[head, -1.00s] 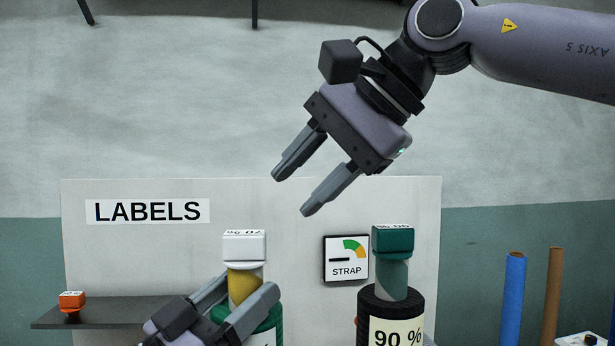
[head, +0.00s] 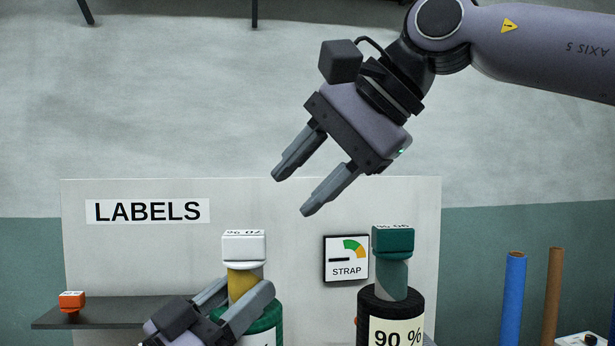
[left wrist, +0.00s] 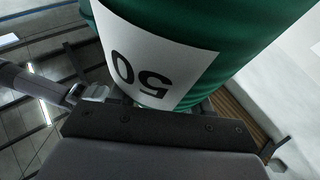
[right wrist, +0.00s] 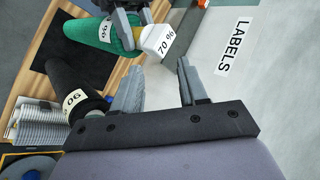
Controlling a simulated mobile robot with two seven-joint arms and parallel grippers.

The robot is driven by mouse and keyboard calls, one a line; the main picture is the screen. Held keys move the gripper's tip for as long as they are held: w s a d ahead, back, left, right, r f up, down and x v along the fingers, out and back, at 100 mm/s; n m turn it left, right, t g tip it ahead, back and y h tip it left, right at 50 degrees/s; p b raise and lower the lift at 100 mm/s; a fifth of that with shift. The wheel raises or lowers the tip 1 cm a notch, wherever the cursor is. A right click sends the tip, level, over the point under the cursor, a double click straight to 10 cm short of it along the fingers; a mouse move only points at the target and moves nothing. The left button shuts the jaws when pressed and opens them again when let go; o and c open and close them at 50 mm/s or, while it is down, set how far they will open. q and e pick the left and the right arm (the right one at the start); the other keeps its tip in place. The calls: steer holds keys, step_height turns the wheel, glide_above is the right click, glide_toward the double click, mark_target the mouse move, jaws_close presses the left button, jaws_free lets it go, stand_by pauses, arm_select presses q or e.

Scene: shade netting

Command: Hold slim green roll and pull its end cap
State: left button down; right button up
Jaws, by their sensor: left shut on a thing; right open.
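The slim green roll (head: 262,322) stands upright at the front of the head view, with a yellow core and a white end cap (head: 244,246) on top. The cap reads 70 % in the right wrist view (right wrist: 158,40). The left wrist view shows the green roll (left wrist: 235,45) close up, with an upside-down 50 label. My right gripper (head: 294,193) is open and empty, above and to the right of the cap.
A black roll (head: 372,305) with a green cap (head: 393,240) stands to the right. An orange cap (head: 72,301) sits on a dark shelf (head: 110,314) at left. A pale LABELS board (head: 270,205) with a STRAP sign (head: 346,258) stands behind. Blue (head: 513,300) and brown (head: 553,295) tubes stand at right.

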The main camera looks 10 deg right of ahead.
steer(key=o, duration=0.5)
steer(key=shift+o, duration=0.9)
steer(key=shift+a+f, duration=0.1)
steer(key=shift+a, duration=0.1)
steer(key=n+t+h, duration=0.2)
steer(key=n+h, duration=0.5)
glide_toward(244, 235)
steer(key=f, duration=0.2)
steer(key=shift+w+r+x, duration=0.15)
steer(key=shift+w+x, duration=0.05)
steer(key=shift+x, duration=1.35)
steer(key=shift+w+r+x, duration=0.1)
steer(key=shift+w+x, duration=0.05)
steer(key=shift+x, duration=1.4)
steer(key=shift+w+r+x, duration=0.15)
steer(key=shift+w+x, duration=0.05)
steer(key=shift+x, duration=1.35)
steer(key=c, duration=1.3)
